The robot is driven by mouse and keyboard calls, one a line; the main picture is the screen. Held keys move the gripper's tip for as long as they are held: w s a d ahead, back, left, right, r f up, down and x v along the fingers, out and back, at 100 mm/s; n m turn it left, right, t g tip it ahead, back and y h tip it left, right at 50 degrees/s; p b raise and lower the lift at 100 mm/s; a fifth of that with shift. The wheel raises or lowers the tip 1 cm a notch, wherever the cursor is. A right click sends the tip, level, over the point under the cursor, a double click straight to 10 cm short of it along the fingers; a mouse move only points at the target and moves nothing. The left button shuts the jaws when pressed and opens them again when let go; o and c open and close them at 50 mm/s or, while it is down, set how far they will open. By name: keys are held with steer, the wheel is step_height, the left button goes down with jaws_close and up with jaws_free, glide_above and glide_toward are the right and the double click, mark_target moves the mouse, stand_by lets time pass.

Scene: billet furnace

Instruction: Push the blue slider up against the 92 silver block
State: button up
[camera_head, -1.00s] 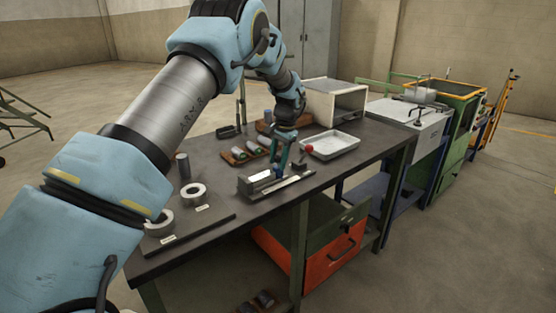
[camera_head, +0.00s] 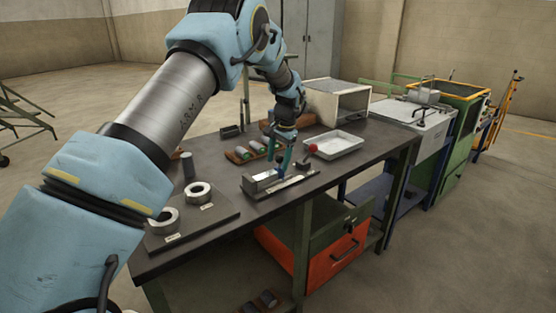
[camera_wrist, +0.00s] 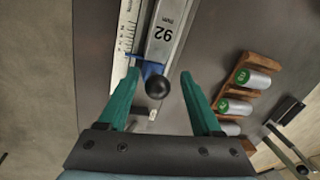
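The silver block marked "92 mm" (camera_wrist: 168,28) lies in a measuring fixture beside a white ruler scale (camera_wrist: 127,35). In the head view the silver block (camera_head: 262,178) sits on the fixture at the bench's front edge. The blue slider (camera_wrist: 151,68) is at the block's near end, with a thin blue pointer across the scale and a black ball knob (camera_wrist: 157,88). I cannot tell whether slider and block touch. My gripper (camera_wrist: 158,75) has its green fingers apart, with the knob between them and clear space on the right. In the head view my gripper (camera_head: 284,168) is low over the fixture.
A wooden rack with several metal cylinders (camera_wrist: 238,92) lies right of the fixture in the wrist view. A white tray (camera_head: 333,153), a red ball knob (camera_head: 313,148) and a board with two metal rings (camera_head: 198,190) are also on the dark bench (camera_head: 225,172).

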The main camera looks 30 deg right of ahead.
steer(key=shift+r, duration=0.1)
step_height(320, 180, up, 10)
steer(key=s+b, duration=0.2)
steer(key=b, duration=0.1)
steer(key=shift+d+r, duration=0.25)
steer(key=shift+d, duration=0.15)
steer(key=s+a+f+n, duration=0.1)
steer(key=a+n, duration=0.5)
steer(key=a, duration=2.1)
steer(key=s+a+f+n, duration=0.2)
steer(key=s+a+n, duration=0.1)
steer(key=s+a, duration=0.5)
steer(key=s+a+f+n+h, duration=0.1)
steer(key=s+a+f+n, duration=0.1)
steer(key=s+a, duration=0.6)
steer(key=shift+s+a+f+n, duration=0.15)
steer(key=shift+a+n, duration=0.55)
steer(key=shift+a, duration=0.1)
